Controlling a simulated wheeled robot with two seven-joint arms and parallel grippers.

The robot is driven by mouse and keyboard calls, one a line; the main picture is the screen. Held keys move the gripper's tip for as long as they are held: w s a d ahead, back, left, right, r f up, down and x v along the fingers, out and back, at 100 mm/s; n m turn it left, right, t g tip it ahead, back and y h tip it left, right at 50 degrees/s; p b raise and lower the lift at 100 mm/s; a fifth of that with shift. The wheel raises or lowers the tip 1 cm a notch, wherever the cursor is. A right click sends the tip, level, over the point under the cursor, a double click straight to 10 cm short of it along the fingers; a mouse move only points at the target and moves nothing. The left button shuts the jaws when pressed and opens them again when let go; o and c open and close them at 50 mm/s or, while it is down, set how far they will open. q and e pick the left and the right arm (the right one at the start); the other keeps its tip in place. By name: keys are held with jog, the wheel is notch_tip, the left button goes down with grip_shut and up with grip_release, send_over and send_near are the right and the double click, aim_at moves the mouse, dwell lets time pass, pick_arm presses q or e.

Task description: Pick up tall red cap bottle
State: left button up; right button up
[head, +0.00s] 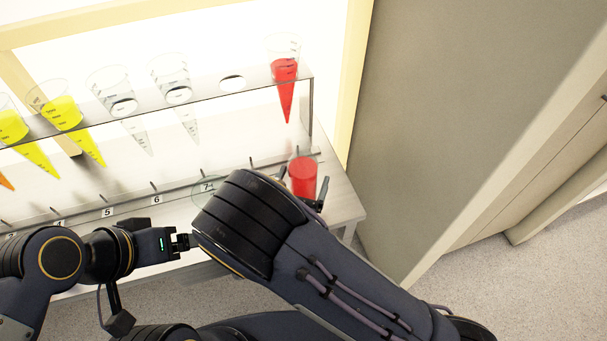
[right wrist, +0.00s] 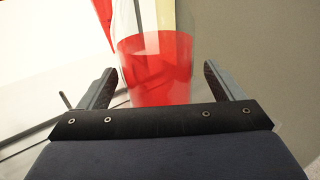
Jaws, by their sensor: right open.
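A clear cylindrical container with red contents (head: 303,180) stands at the right end of the lower shelf; I see no red cap on it. It also shows in the right wrist view (right wrist: 157,72). My right gripper (head: 301,190) is open, with one finger on each side of this container. In the right wrist view, the gripper (right wrist: 160,88) shows gaps between both fingers and the container. My left gripper (head: 185,243) is low at the left, by my right forearm; its tips are partly hidden and I cannot tell its opening.
The upper rack (head: 215,92) holds a red cone (head: 285,75), clear empty cones (head: 172,80) and yellow-filled cones (head: 62,112). The lower shelf (head: 130,190) has number labels. A grey cabinet wall (head: 440,110) stands close on the right.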

jog(key=shift+x, duration=1.55)
jog(key=shift+c, duration=0.5)
jog(key=shift+a+r, duration=0.1)
jog(key=c, duration=1.4)
jog(key=shift+o, duration=0.2)
